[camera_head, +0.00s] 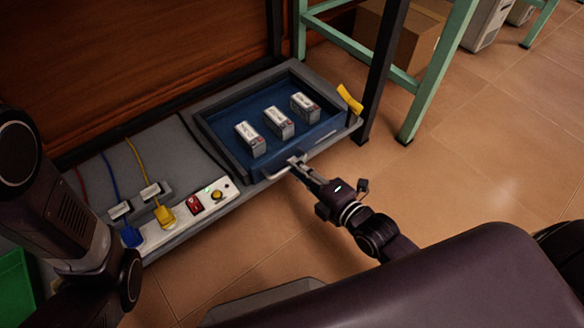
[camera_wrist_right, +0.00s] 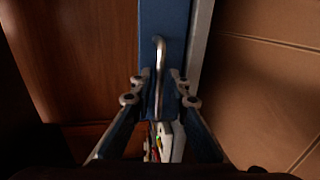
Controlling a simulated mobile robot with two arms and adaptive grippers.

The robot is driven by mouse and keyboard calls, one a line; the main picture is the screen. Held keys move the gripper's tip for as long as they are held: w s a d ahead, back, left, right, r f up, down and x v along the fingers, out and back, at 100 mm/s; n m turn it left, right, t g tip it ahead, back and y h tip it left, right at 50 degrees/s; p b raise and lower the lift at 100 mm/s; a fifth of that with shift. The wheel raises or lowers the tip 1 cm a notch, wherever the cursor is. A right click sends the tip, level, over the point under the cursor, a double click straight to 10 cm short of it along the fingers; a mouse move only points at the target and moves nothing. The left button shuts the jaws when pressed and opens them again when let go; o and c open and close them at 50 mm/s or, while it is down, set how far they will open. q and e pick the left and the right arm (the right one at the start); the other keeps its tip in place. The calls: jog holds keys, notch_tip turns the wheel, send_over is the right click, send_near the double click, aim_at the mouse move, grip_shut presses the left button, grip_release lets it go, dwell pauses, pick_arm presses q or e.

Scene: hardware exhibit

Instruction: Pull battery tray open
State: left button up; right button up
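The battery tray (camera_head: 314,128) is a dark grey-rimmed tray with a blue floor, holding three white-and-grey batteries (camera_head: 279,122) in a row. Its curved metal handle (camera_head: 276,174) is on the front edge and also shows in the right wrist view (camera_wrist_right: 160,62) against a blue panel. My right gripper (camera_head: 297,163) is at the handle. In the wrist view its two fingers (camera_wrist_right: 159,88) stand apart, one on each side of the handle bar, with gaps visible. Whether either finger touches the bar is unclear. My left arm shows at the left of the head view; its gripper is out of sight.
A white power strip (camera_head: 205,202) with a red switch, yellow and blue plugs and cables lies left of the tray. A black post (camera_head: 380,75) and green frame leg (camera_head: 437,75) stand at the right. A cardboard box (camera_head: 408,45) sits behind. The tiled floor in front is partly clear.

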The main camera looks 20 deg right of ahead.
jog(key=shift+b+x, duration=0.4)
jog(key=shift+x, duration=0.7)
grip_shut()
